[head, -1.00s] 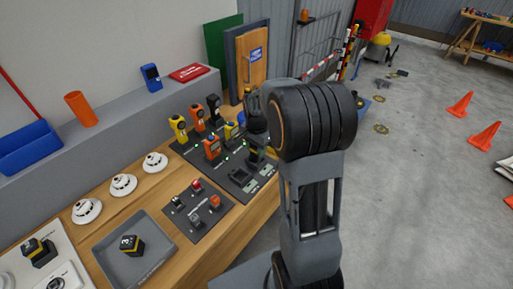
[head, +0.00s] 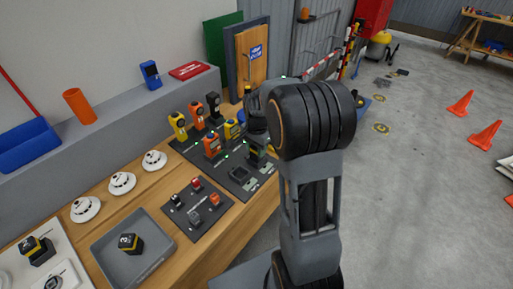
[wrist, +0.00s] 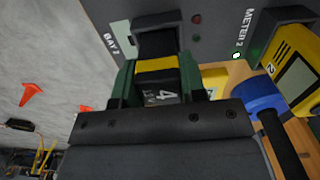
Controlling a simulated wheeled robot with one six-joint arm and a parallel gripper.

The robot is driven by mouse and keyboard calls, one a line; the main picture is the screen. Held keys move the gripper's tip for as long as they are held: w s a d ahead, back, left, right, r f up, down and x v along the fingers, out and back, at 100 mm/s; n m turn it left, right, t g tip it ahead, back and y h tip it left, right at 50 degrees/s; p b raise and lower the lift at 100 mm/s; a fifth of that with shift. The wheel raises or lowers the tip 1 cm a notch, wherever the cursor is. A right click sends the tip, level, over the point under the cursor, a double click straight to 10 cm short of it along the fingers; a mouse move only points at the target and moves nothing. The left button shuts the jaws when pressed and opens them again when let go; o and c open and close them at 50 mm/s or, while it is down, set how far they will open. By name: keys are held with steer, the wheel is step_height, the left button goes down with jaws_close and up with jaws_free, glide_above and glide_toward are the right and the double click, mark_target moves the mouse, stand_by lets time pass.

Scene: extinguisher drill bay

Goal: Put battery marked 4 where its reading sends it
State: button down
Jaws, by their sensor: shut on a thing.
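My gripper (wrist: 160,85) is shut on the battery marked 4 (wrist: 165,92), a black block with a yellow band, held between green fingers. In the wrist view the battery's yellow end lies right against a dark block beside the label BAY 2 (wrist: 117,45); I cannot tell if it is seated in it. The yellow meter marked 2 (wrist: 295,68) is to the right, by the label METER 2 and a lit green lamp. In the head view my arm largely hides the gripper and battery. The dark meter panel (head: 222,160) holds several yellow, orange and black meters.
A grey tray (head: 160,262) with another black-and-yellow battery (head: 130,243) sits on the bench, near a small dark board (head: 180,218) with coloured parts. White detectors (head: 122,183) line the bench. The floor to the right is open, with orange cones (head: 486,136).

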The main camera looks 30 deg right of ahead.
steer(key=shift+f+b, duration=0.65)
steer(key=shift+f, duration=0.35)
stand_by(0.4)
steer(key=shift+c, duration=1.4)
jaws_free()
steer(key=shift+r, duration=0.1)
steer(key=shift+r+p, duration=2.75)
steer(key=shift+r, duration=0.7)
